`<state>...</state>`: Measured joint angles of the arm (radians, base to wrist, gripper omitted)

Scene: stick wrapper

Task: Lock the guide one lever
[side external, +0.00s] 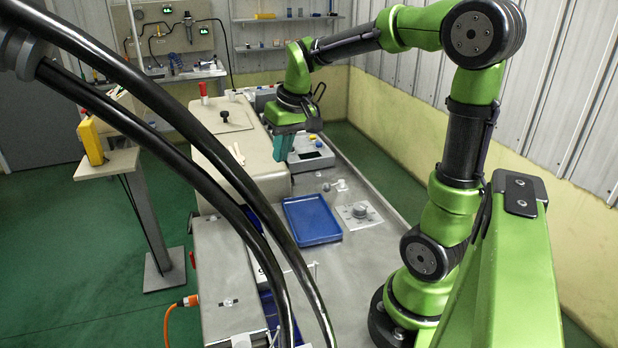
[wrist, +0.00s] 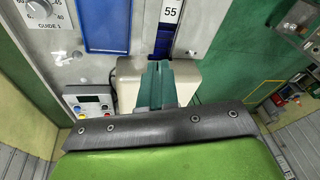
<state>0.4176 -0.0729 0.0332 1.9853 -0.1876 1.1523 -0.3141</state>
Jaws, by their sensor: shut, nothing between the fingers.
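The guide one panel (wrist: 48,18), marked "GUIDE 1", has a round dial and sits at the top left of the wrist view. In the side view a plate with a grey dial (side external: 358,211) lies to the right of the blue tray. A small pale lever-like part (side external: 340,185) stands just behind that plate, and a small fitting (wrist: 75,54) shows below the panel in the wrist view. I cannot tell its lever position. My gripper (side external: 283,148) has teal fingers, shut and empty, raised beside the cream housing and away from the panel. The fingers also show in the wrist view (wrist: 168,84).
A blue tray (side external: 311,220) lies on the grey table (side external: 365,265). A control box with coloured buttons (side external: 311,154) is behind it. The cream housing (side external: 225,150) stands close to my gripper. Dark hoses (side external: 190,135) cross the foreground.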

